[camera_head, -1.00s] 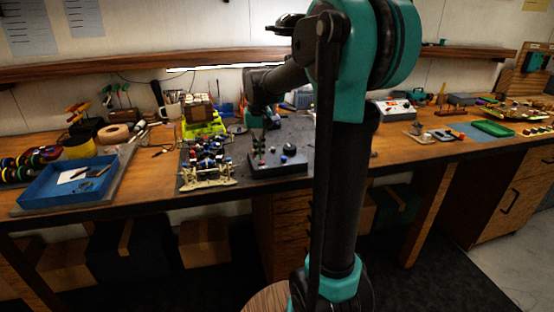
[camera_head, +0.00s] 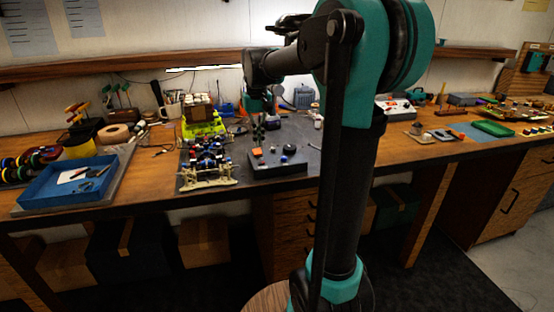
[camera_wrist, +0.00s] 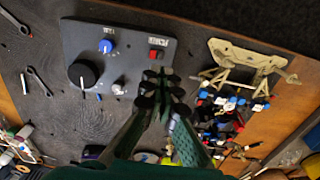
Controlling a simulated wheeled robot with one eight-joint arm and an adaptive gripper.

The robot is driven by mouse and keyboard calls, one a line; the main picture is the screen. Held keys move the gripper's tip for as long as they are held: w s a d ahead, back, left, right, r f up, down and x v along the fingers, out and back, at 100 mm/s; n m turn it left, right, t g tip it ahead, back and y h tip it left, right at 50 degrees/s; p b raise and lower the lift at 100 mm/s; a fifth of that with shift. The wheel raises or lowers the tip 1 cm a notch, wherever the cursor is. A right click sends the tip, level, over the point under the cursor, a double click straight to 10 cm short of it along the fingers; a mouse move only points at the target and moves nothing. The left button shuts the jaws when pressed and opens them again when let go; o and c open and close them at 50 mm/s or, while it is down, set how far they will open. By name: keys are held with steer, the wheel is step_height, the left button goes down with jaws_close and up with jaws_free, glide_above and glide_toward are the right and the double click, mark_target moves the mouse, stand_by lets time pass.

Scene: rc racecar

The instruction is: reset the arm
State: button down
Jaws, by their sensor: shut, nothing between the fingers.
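My gripper (camera_head: 258,138) hangs pointing down above the bench, behind the dark control box in the head view. It also shows in the wrist view (camera_wrist: 157,78), its fingertips close together with nothing between them. The arm's dark forearm and teal joints are raised, and my upper arm hides part of the bench in the head view. The control box (camera_head: 278,166) lies below the gripper. In the wrist view the box (camera_wrist: 125,62) carries a large black knob, a blue knob and a red switch. The gripper looks clear of it.
A racecar chassis (camera_head: 209,166) stands left of the box, its cream end (camera_wrist: 245,57) showing in the wrist view. A blue tray (camera_head: 50,190) is at the bench's left. A shelf (camera_head: 140,67) runs along the wall behind. The bench (camera_head: 430,152) extends right with small parts.

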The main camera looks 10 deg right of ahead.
steer(key=s+d+f+t, duration=0.2)
steer(key=s+f, duration=0.8)
steer(key=s, duration=0.1)
steer(key=s+d+f+t, duration=0.2)
steer(key=s+f, duration=0.9)
steer(key=shift+f, duration=0.25)
